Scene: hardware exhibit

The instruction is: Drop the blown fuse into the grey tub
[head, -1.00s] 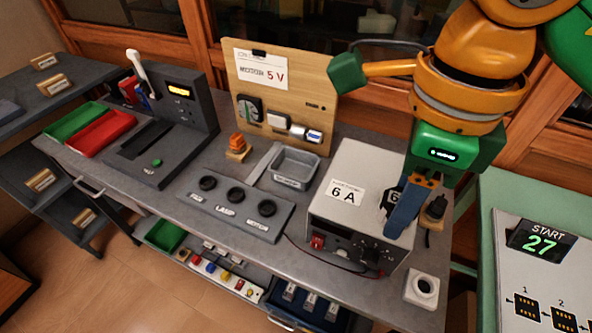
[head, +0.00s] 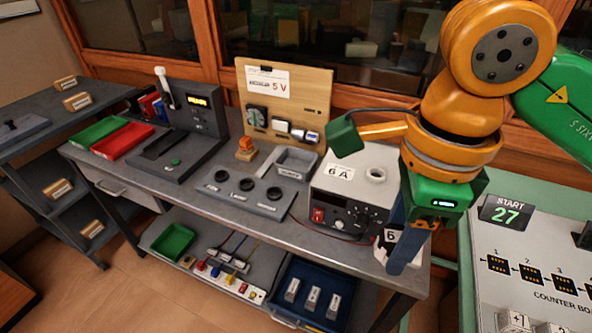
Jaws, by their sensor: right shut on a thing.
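My right gripper (head: 396,258) points down over the front right corner of the workbench. Its blue fingers are shut on a dark piece with a white "6" label (head: 391,236), which looks like the fuse; the fingers hide much of it. The grey tub (head: 296,163) sits on the bench to the left of the power supply, apart from the gripper. It looks empty. My left gripper is not in view.
A wooden board (head: 284,95) stands behind the tub. A green-edged counter board (head: 530,255) is at right.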

